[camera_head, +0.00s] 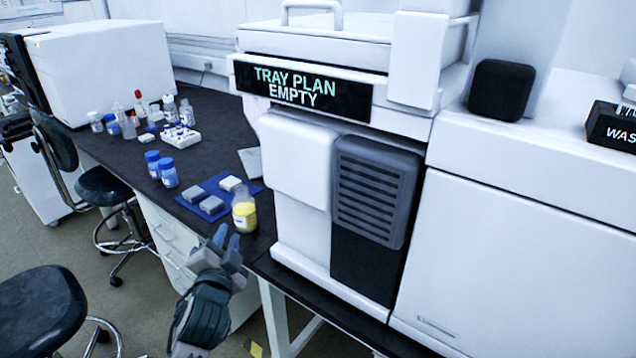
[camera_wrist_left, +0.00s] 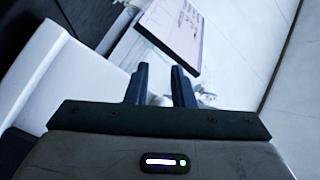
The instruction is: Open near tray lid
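My left gripper (camera_head: 228,245) is in front of the bench edge, left of the white instrument (camera_head: 300,215). Its two blue fingers are apart with nothing between them. In the left wrist view the fingers (camera_wrist_left: 159,68) also stand apart and empty. A white cover with a bar handle (camera_head: 318,28) lies flat on top of the instrument, above a display reading "TRAY PLAN EMPTY" (camera_head: 300,88). I cannot tell for certain whether this cover is the near tray lid. The gripper is well below it and not touching it. My right gripper is not in view.
A yellow-filled bottle (camera_head: 244,212) and a blue mat (camera_head: 222,190) with small grey blocks stand near the bench edge. Blue-capped bottles (camera_head: 168,172) are behind. Stools (camera_head: 45,315) stand at left. A grey vented panel (camera_head: 375,190) is on the instrument's front.

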